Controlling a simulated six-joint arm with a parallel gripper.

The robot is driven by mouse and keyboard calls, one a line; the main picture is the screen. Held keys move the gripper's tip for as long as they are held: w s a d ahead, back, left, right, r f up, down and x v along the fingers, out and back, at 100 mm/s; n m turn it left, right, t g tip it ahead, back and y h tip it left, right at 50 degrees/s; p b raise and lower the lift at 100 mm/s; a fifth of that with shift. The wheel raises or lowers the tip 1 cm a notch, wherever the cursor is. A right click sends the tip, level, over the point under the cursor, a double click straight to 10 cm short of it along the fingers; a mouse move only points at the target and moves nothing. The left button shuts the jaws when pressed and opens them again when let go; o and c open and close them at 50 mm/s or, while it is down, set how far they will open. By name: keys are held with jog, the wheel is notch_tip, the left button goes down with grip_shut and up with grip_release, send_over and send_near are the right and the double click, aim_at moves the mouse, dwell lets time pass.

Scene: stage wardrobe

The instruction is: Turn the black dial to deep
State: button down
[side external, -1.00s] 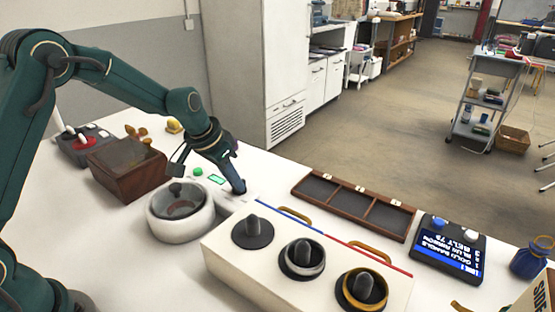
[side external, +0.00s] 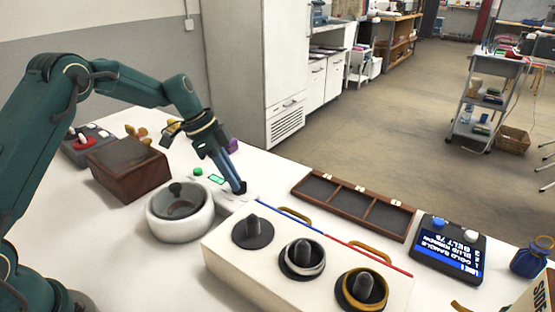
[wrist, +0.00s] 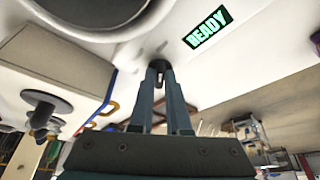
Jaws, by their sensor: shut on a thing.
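The black dial (wrist: 161,48) is a small dark knob on the white machine, mostly hidden by my fingertips. The white machine (side external: 158,226) has a round bowl and a small screen (side external: 216,179), which reads READY in the wrist view (wrist: 208,28). My gripper (side external: 240,189) points down at the machine's right end, tilted, and is shut on the dial. In the wrist view my gripper (wrist: 160,68) has its fingers close together at the dial. No "deep" mark is readable.
A cream box (side external: 228,269) with several dark posts, some ringed, stands in front. A brown divided tray (side external: 315,188) and a black display (side external: 450,262) lie to the right. A wooden box (side external: 122,180) sits behind left. A green button (side external: 198,171) is beside the screen.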

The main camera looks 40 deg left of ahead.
aim_at(225, 190)
jog(key=shift+a+m, duration=0.1)
jog(key=shift+m, duration=0.5)
jog(key=c, duration=0.9)
grip_release()
jog(key=shift+v, duration=2.55)
jog(key=shift+w, duration=0.1)
